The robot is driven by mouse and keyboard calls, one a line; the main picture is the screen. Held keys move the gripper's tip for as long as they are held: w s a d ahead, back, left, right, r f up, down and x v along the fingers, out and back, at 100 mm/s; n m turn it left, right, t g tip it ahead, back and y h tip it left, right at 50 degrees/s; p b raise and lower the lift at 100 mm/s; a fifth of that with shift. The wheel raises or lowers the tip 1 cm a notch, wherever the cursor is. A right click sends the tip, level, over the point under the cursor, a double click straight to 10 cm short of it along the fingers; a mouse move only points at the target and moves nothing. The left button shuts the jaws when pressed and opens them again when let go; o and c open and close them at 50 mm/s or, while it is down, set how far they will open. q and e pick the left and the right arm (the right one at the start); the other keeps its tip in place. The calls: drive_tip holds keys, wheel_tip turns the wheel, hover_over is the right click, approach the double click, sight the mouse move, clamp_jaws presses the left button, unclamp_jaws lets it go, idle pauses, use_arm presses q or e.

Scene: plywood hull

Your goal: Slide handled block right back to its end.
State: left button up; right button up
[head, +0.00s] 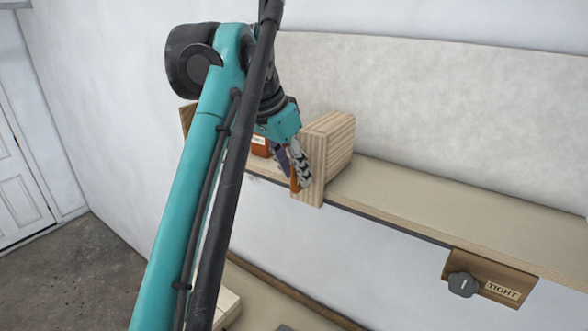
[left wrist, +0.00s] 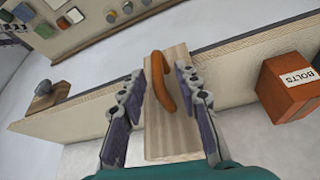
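The handled block (head: 338,135) is pale striped wood and stands upright on a long shelf, just right of my left arm in the head view. Its orange handle (left wrist: 164,85) shows in the left wrist view on the wooden face (left wrist: 170,130). My left gripper (head: 294,172) is at the block's handle side. In the left wrist view its two fingers are apart, one on each side of the handle, with visible gaps between them and the handle. The arm hides part of the shelf to the left. My right gripper is not in view.
The shelf (head: 440,205) is clear to the right of the block. A dark knob (head: 462,284) with a TIGHT label sits on its front edge. An orange-brown BOLTS box (left wrist: 290,90) stands near the gripper, on the block's other side. A white wall is behind.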

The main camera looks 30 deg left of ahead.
use_arm(q)
drive_tip(key=shift+s, duration=0.1)
clamp_jaws()
drive_tip(key=shift+d, duration=0.1)
drive_tip(key=s+d+p, duration=0.1)
drive_tip(key=d, duration=1.8)
drive_tip(key=shift+s, duration=0.2)
